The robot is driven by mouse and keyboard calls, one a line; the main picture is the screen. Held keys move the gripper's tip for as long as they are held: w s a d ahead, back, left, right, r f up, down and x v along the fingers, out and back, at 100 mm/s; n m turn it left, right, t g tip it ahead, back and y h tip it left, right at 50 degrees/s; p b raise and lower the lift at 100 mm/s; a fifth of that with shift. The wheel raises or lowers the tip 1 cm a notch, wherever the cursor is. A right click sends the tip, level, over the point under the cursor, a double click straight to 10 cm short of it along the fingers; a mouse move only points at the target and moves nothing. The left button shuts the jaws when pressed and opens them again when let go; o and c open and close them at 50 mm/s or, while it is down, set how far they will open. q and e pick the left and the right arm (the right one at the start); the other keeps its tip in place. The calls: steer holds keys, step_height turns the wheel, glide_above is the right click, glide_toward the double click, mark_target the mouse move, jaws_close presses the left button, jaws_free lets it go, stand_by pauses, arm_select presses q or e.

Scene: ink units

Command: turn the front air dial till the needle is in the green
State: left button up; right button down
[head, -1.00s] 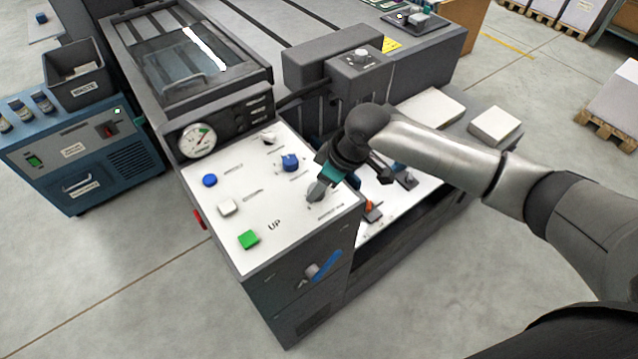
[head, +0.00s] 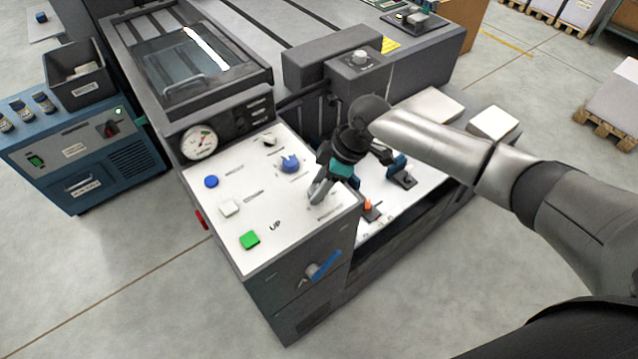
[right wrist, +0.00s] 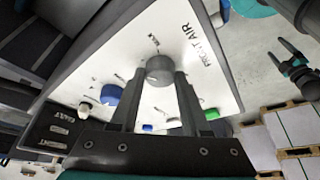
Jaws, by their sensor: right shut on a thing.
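The front air dial (right wrist: 159,68) is a grey round knob beside the printed "FRONT AIR" label on the white sloping panel (head: 240,190). My right gripper (right wrist: 160,78) is shut on it, a finger on each side. In the head view my right gripper (head: 317,194) covers the dial at the panel's right edge. The round gauge (head: 199,142) is at the panel's back left, with a white face, a green patch at its upper right and a reddish needle. The needle's exact place against the green is too small to tell. My left gripper (right wrist: 285,56) shows at the right of the wrist view, fingers apart, empty.
The panel also bears a blue knob (head: 290,164), a blue button (head: 211,181), a white button (head: 229,208) and a green button (head: 249,240). A blue lever (head: 325,264) is on the front side. A blue cabinet (head: 85,150) stands left; floor in front is clear.

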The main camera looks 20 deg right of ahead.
steer(key=shift+c, duration=1.9)
jaws_free()
steer(key=p+v, duration=0.1)
steer(key=v, duration=1.4)
steer(key=shift+p, duration=0.35)
